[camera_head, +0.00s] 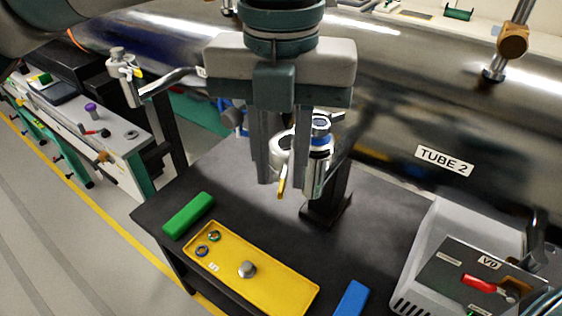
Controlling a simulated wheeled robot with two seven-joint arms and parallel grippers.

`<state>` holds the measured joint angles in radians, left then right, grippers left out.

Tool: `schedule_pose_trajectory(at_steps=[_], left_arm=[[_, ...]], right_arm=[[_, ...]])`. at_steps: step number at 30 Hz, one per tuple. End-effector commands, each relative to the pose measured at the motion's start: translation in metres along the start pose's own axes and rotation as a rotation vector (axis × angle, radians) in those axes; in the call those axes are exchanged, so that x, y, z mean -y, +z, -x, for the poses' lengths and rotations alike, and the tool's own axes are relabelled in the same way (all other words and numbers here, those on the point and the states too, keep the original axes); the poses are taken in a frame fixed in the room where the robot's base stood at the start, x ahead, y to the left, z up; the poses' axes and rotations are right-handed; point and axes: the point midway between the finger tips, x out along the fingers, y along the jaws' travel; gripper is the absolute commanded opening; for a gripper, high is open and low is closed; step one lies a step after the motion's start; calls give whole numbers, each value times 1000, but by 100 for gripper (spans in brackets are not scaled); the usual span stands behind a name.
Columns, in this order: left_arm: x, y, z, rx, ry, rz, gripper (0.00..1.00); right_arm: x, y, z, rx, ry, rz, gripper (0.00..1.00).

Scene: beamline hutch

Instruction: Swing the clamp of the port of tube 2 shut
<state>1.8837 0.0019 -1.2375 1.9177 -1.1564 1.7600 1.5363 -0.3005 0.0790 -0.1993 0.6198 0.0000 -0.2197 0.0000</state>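Tube 2 is the large polished steel vessel behind the table, with the label "TUBE 2" (444,161). Its port (317,168) is a small silver cylinder with a blue band, above the dark table. A silver clamp (281,152) with a yellow lever (282,187) is at the port's left side; my fingers partly hide it, so I cannot tell how far it stands open. My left gripper (286,160) points down in front of the port, fingers apart with nothing clearly gripped. I cannot tell whether it touches the clamp. My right gripper is out of view.
The dark table (236,218) bears a green block (188,214), a yellow tray (278,285) with rings and a metal knob, and a blue block (351,299). A grey control box (420,262) stands at right. Another port (124,75) projects at left.

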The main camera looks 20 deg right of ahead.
Motion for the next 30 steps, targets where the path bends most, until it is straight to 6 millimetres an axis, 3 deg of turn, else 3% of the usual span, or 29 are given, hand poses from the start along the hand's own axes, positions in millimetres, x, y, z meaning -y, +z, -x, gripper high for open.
schedule_pose_trajectory(at_steps=[6,16,17,20,30], left_arm=[[0,0,-16,-1,0,0,24],[0,0,-19,0,0,0,24],[0,0,-19,0,0,0,22],[0,0,-19,0,0,0,0],[0,0,-19,0,0,0,0]], right_arm=[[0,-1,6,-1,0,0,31],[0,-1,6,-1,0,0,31],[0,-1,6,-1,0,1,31],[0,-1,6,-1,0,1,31],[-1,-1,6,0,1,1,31]])
